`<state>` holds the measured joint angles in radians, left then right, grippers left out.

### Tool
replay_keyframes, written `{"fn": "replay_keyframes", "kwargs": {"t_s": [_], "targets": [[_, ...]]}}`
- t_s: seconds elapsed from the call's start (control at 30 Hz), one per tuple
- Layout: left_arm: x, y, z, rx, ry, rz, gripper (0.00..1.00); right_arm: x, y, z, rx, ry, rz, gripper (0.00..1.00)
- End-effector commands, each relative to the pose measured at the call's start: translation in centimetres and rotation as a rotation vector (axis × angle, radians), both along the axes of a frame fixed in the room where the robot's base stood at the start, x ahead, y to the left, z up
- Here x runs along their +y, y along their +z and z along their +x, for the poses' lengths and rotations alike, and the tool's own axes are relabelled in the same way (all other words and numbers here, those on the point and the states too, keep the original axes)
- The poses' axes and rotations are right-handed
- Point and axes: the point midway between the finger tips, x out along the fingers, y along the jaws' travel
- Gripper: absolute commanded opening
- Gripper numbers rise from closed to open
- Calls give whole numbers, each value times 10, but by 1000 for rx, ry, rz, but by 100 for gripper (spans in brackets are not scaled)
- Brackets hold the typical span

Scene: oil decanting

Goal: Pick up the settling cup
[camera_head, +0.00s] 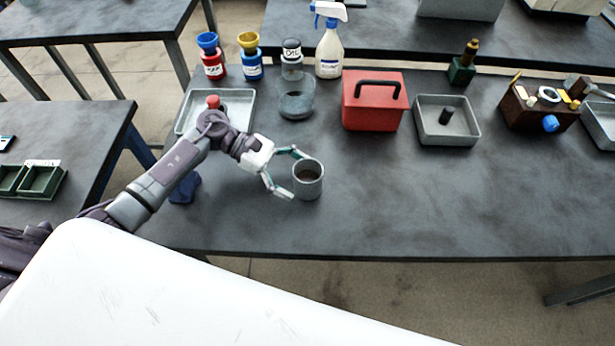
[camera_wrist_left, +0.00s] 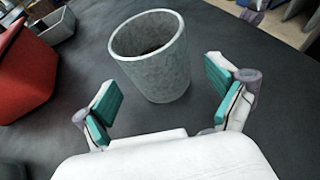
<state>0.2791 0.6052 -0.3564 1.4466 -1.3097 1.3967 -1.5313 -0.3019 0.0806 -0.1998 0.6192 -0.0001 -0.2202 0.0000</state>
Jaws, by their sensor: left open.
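The settling cup is a grey, open-topped cup (camera_head: 308,190) with dark contents, standing upright on the dark table in the head view. It also shows in the left wrist view (camera_wrist_left: 155,75), just ahead of the fingers. My left gripper (camera_head: 283,172) is open, its two green-padded fingers reaching toward the cup from its left side. In the left wrist view the open fingers (camera_wrist_left: 160,105) are spread wider than the cup. The cup's near base lies about between them, and I see no clear contact. My right gripper is not in view.
A red toolbox (camera_head: 372,115) stands behind and right of the cup. A clear beaker (camera_head: 296,105) and a grey tray (camera_head: 243,108) stand behind my left arm. Another grey tray (camera_head: 471,131) is further right. The table (camera_head: 420,205) right of the cup is clear.

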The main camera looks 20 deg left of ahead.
Motion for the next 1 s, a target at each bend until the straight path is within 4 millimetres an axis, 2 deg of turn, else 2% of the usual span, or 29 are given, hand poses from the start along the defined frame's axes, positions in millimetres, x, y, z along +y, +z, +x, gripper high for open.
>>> {"fn": "replay_keyframes", "kwargs": {"t_s": [0.03,0.2,0.47,0.9,0.93,1.0], "targets": [[-9,2,-1,3,-1,-5,95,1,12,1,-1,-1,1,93],[-26,-9,-1,1,0,-2,95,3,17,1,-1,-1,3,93],[-29,-13,-1,0,1,0,95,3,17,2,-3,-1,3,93],[-29,-12,-1,-1,1,0,23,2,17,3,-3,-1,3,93],[-29,-12,-1,-1,1,0,19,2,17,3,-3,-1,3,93],[-29,-11,-1,-2,0,-2,19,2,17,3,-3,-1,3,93]]}}
